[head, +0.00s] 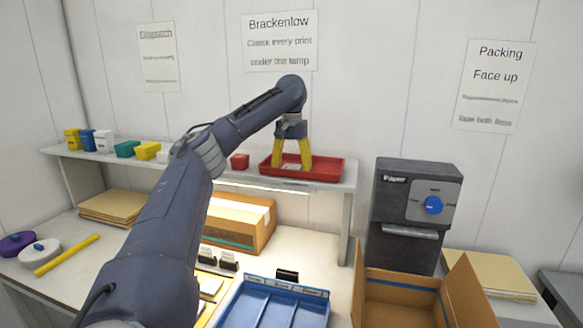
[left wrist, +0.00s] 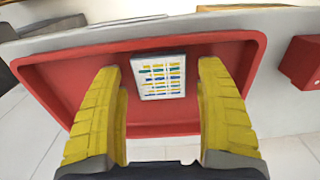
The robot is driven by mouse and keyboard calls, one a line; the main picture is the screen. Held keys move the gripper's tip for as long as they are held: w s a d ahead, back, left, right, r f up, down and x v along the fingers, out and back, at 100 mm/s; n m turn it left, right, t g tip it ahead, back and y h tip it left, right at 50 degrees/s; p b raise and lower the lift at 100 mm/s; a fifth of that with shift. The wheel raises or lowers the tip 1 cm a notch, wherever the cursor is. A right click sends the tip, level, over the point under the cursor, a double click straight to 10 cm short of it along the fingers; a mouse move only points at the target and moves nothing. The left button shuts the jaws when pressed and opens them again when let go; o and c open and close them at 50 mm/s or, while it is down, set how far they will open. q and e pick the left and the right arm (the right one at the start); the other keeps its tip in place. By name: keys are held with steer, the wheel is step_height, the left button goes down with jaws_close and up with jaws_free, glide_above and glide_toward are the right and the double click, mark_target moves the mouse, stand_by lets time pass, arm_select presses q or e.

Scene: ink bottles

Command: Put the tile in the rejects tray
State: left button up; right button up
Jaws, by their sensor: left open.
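A white tile (left wrist: 161,77) with rows of small blue and yellow marks lies inside a red tray (left wrist: 62,78). In the head view the red tray (head: 326,174) stands on the right part of the wall shelf, and a little of the tile (head: 293,167) shows pale in it. No label shows on the tray. My left gripper (head: 292,164) points down over the tray. In the left wrist view its yellow fingers (left wrist: 161,68) are spread on either side of the tile, with gaps between. My right gripper is in neither view.
A small red box (head: 239,161) is left of the tray, with several coloured boxes farther along the shelf. Below are a cardboard box (head: 240,219), a blue divided tray (head: 275,302), an open carton (head: 400,312) and a dark machine (head: 405,210) with a blue knob.

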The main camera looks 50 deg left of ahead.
mark_target(291, 167)
arm_select(q)
step_height(291, 167, up, 12)
stand_by(0.6)
steer(key=shift+a+f, duration=0.1)
steer(key=shift+f, duration=0.1)
